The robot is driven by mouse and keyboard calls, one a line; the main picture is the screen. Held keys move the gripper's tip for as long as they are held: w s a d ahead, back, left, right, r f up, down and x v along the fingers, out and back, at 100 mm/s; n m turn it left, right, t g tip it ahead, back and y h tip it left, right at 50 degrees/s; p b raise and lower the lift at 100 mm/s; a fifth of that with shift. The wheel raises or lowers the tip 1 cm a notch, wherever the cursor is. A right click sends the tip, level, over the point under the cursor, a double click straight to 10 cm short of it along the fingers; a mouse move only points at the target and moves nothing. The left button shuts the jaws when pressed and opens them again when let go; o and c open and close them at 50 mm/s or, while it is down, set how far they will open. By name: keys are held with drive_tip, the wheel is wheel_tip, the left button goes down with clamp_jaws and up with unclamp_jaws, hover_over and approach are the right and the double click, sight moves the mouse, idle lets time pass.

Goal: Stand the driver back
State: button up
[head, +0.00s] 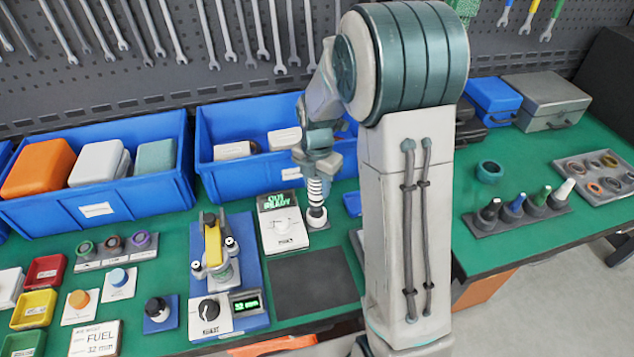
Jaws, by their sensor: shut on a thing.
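My gripper (318,168) is at the back middle of the green bench, pointing down just right of a white device with a lit green display (283,222). It is shut on an upright driver with a ribbed black-and-white body (316,190). The driver's lower end is at a small round dark-and-white piece (316,216); I cannot tell whether it stands in it or is just above it. The fingertips are small and partly hidden by the wrist.
Blue bins (97,210) line the back. A blue fixture with a yellow clamp (213,245) stands to the left, with a dark mat (312,283) in front. A rack of several coloured cones (517,215) and a grey ring tray (600,178) are on the right.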

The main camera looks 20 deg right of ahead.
drive_tip(key=shift+f, duration=0.1)
idle(0.5)
drive_tip(key=shift+d+f+b, duration=0.1)
drive_tip(key=shift+f+b, duration=0.4)
drive_tip(key=shift+f+b, duration=0.55)
drive_tip(key=shift+f, duration=0.2)
idle(1.1)
drive_tip(key=o, duration=1.1)
drive_tip(key=shift+o, duration=0.2)
wheel_tip(320, 180, up, 9)
drive_tip(key=p, duration=0.6)
drive_tip(key=shift+p, duration=0.35)
